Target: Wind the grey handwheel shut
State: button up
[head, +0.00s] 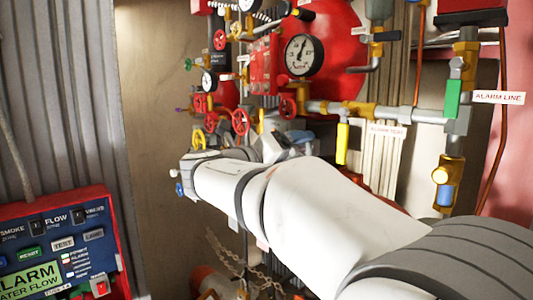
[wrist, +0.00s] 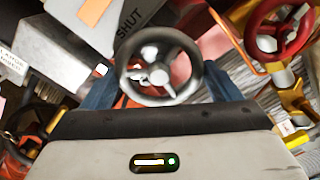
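The grey handwheel (wrist: 158,76) faces the wrist camera, slightly blurred, with its spokes and hub showing. My gripper (wrist: 160,82) has its two blue fingers wide apart, one at each side of the wheel's rim. I cannot tell whether the fingers touch the rim. In the head view my white arm reaches in towards the valves, and the grey handwheel cannot be made out there behind the arm.
A red handwheel (wrist: 283,28) is close on the right in the wrist view. A sign reading SHUT (wrist: 130,22) is above the grey wheel. Red handwheels (head: 240,122), a yellow handwheel (head: 198,139), gauges (head: 303,54) and pipes crowd the head view. An alarm panel (head: 60,250) is lower left.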

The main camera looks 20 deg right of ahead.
jog(key=c, duration=0.4)
jog(key=shift+a, duration=0.15)
jog(key=shift+c, duration=0.4)
jog(key=shift+m, duration=0.4)
